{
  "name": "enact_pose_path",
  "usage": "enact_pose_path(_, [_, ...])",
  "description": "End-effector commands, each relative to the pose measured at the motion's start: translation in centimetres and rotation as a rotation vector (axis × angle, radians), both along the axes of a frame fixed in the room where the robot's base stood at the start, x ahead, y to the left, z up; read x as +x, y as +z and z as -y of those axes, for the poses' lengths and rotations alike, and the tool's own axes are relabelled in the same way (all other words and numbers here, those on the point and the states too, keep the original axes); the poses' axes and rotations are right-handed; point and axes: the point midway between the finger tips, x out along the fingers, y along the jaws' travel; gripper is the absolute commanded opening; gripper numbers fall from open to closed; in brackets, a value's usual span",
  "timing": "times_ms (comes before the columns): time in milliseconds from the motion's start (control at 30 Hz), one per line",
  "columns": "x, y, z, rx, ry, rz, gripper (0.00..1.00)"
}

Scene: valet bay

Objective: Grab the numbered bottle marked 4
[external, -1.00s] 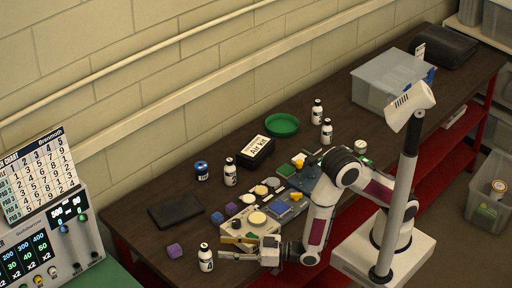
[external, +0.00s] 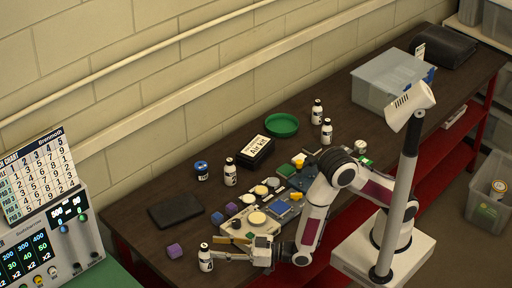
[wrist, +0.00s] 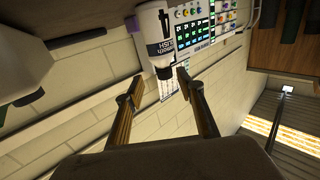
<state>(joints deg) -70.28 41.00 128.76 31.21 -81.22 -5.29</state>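A white bottle with a dark cap and label (external: 205,259) stands upright at the table's front left edge. In the wrist view the same bottle (wrist: 153,38) shows dark print, but I cannot read its number for sure. My gripper (external: 214,255) is open and level, its fingertips right beside the bottle. In the wrist view my gripper (wrist: 158,86) has its two fingers apart, with the bottle at the gap between the tips; I cannot tell whether they touch. Similar bottles stand at mid table (external: 230,173) and farther back (external: 317,112), (external: 326,132); their numbers are too small to read.
A purple cube (external: 174,251) and a black pad (external: 176,211) lie left and behind. A beige tray (external: 232,229) sits close behind my gripper.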

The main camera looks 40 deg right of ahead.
Motion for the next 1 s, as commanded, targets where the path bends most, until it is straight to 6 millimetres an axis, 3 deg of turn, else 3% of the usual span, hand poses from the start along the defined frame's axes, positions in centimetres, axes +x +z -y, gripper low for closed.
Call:
enact_pose_path(267, [0.1, 0.1, -0.2, 0.000, 0.000, 0.000, 0.38])
enact_pose_path(700, [2.6, 0.5, -3.1, 0.001, -0.001, 0.001, 0.38])
enact_pose_path(1000, [3.5, 0.4, -3.9, -0.001, 0.000, -0.001, 0.38])
